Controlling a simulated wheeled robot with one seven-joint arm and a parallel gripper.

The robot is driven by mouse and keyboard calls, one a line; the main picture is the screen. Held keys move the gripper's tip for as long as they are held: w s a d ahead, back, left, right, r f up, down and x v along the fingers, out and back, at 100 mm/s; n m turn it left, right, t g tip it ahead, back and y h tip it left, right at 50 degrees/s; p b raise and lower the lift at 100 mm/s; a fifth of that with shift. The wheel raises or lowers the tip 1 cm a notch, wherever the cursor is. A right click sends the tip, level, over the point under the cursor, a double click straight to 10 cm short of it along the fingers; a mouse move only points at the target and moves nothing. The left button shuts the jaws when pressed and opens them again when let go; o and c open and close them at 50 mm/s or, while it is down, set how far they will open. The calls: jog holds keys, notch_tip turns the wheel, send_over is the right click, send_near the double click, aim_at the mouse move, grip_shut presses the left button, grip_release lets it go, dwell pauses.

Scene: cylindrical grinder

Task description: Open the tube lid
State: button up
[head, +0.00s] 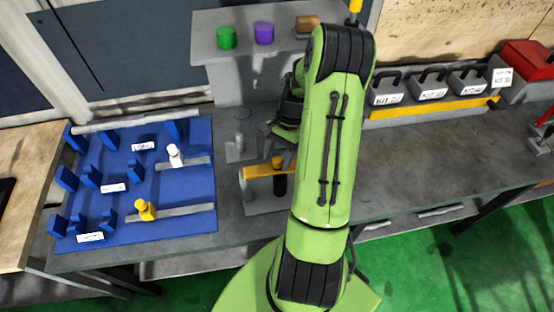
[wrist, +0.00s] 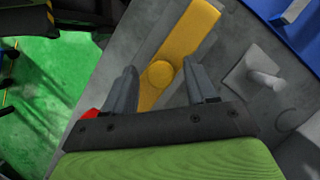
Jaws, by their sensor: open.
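A dark tube (head: 280,184) with an orange-yellow round cap (head: 278,161) stands upright at a yellow bar (head: 258,173) on a grey stand. In the wrist view the round cap (wrist: 158,73) lies over the yellow bar (wrist: 185,33). My gripper (wrist: 160,67) is open, with one finger on each side of the cap and visible space between. Whether the fingertips are level with the cap cannot be told. In the head view my arm hides part of the gripper and the bench behind it.
A blue board (head: 120,215) with a white bottle (head: 175,156) and a yellow bottle (head: 146,210) lies at left. A raised grey shelf behind holds green (head: 227,37), purple (head: 264,33) and brown pieces. Kit boxes (head: 428,85) stand at right.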

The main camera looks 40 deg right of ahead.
jog(key=shift+a+f, duration=0.2)
jog(key=shift+f, duration=0.45)
grip_shut()
